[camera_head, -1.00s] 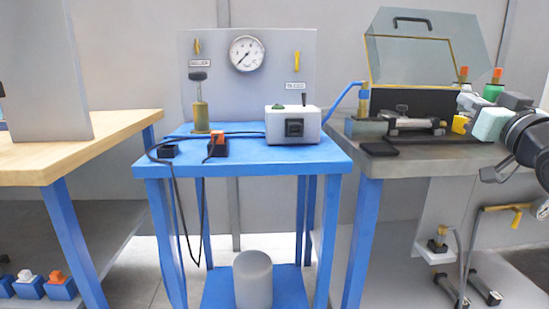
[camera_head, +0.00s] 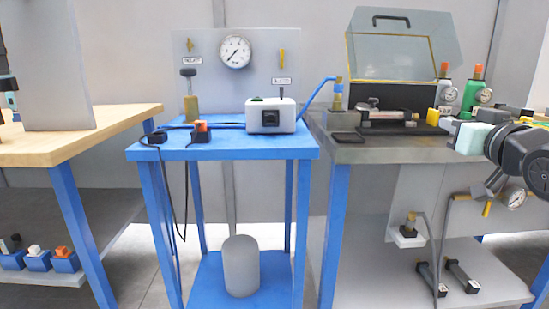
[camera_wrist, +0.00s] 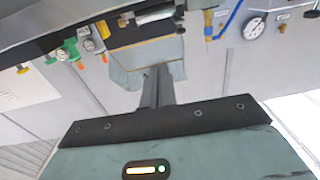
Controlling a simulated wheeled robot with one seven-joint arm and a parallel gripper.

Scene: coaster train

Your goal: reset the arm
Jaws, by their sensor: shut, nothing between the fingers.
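My arm (camera_head: 515,152) enters the head view from the right, with a dark joint and a pale green wrist block. In the wrist view the dark fingers of my gripper (camera_wrist: 158,82) lie together, shut and empty. They appear apart from the bench and from the things on it. The wrist picture appears upside down.
The blue table (camera_head: 225,150) bears a white box (camera_head: 270,118) and a panel with a gauge (camera_head: 235,52). A wooden table (camera_head: 50,150) stands at left.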

